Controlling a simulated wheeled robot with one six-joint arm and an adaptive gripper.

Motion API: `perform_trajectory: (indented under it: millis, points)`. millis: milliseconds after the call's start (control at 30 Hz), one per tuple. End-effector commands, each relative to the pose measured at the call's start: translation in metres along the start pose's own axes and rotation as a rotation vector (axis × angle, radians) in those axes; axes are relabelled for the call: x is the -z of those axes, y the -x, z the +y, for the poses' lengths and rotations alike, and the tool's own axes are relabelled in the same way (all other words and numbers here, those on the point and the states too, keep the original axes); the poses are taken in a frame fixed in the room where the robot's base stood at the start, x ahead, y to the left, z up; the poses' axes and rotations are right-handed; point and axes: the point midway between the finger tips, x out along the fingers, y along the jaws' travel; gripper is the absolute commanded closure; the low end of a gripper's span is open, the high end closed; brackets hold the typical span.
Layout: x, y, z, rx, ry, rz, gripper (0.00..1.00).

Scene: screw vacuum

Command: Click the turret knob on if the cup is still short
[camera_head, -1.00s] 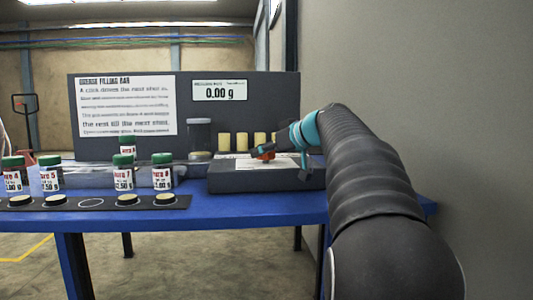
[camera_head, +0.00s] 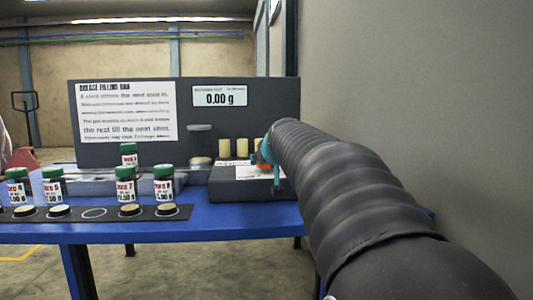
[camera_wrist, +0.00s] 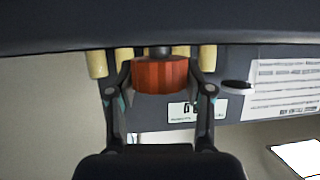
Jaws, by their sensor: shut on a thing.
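The orange-red turret knob (camera_wrist: 160,76) sits between the two fingers of my gripper (camera_wrist: 160,88) in the wrist view, with a finger against each side. My gripper is shut on it. In the head view my arm covers most of the knob and gripper, and only a bit of orange (camera_head: 262,166) shows beside a turquoise part of mine. The scale display (camera_head: 220,97) reads 0.00 g. A clear grey cylinder (camera_head: 200,141) stands left of the knob above a pale round piece. I cannot tell whether it is the cup.
Several green-lidded jars (camera_head: 125,187) stand on the blue table (camera_head: 130,232) at left, behind a black strip (camera_head: 80,214) with pale discs and one empty ring. Cream cylinders (camera_head: 242,148) stand behind the knob. A dark panel (camera_head: 270,120) with an instruction sheet (camera_head: 127,112) rises behind.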

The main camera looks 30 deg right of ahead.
Motion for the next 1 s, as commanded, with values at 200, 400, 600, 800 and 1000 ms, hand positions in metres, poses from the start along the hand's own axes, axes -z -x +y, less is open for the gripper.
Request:
perform_trajectory:
  millis: [200, 400, 600, 800, 1000]
  points:
    - [0.0008, 0.0, -0.0017, -0.074, -0.027, 0.0, 0.83]
    - [-0.0015, -0.0011, -0.0018, -0.144, -0.057, -0.001, 0.83]
    - [-0.0029, -0.0017, -0.0016, -0.211, -0.086, 0.0, 0.83]
    - [-0.003, -0.0019, -0.0011, -0.266, -0.111, 0.001, 0.83]
    - [-0.0028, -0.0017, -0.0003, -0.306, -0.129, -0.001, 0.83]
